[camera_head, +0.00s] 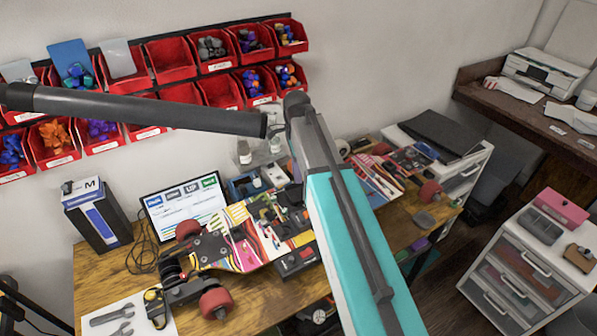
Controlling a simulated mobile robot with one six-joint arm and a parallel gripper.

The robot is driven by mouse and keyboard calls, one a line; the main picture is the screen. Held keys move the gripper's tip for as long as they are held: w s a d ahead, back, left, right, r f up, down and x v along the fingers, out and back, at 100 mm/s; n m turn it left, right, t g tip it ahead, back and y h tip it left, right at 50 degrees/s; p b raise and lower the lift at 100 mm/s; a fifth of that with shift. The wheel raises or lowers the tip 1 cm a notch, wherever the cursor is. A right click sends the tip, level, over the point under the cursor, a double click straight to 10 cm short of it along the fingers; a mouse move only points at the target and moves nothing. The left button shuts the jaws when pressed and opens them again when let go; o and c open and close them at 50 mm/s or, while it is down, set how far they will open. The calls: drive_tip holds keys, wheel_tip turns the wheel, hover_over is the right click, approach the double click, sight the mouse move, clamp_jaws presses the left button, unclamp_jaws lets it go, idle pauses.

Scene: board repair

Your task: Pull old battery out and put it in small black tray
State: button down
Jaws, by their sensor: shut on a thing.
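An electric skateboard (243,243) with a colourful deck and red wheels lies upside down on the wooden workbench. Dark parts (268,210) sit at its middle; I cannot tell whether the old battery is among them. A small black box-like thing (297,261) lies at the board's near edge; I cannot tell whether it is the small black tray. My arm crosses the view, with its teal link over the bench and its dark link leaving at the left edge. My gripper is outside the picture, so what it holds is hidden.
Red bins (171,62) of small parts hang on the wall. A monitor (184,207) and a blue-grey box (97,215) stand at the bench's back left. Wrenches (112,318) lie front left. A white drawer unit (522,270) stands right, across open floor.

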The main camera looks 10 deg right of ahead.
drive_tip(key=shift+f, duration=0.2)
drive_tip(key=shift+f+b, duration=2.2)
drive_tip(key=shift+f, duration=0.8)
drive_tip(key=c, duration=1.6)
unclamp_jaws()
drive_tip(key=shift+r, duration=0.15)
drive_tip(key=shift+r+b, duration=1.45)
drive_tip(key=shift+r, duration=5.3)
